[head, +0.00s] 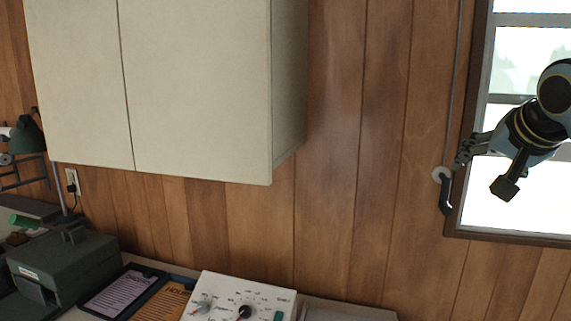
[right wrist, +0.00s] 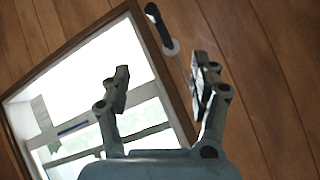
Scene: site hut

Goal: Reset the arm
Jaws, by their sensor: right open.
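My right gripper (head: 466,152) is raised at the right of the head view, in front of the window. In the right wrist view my right gripper (right wrist: 160,88) shows two fingers spread apart with nothing between them. It is open and empty, with the window (right wrist: 90,95) and the wood wall behind it. My left gripper does not show clearly in either view.
A cream wall cabinet (head: 195,80) hangs at the upper left. A counter below holds a green machine (head: 70,268), clipboards (head: 115,290) and a white box with dials (head: 240,295). A crank handle (head: 445,195) hangs beside the window (head: 520,200). A dark lamp (head: 28,135) stands far left.

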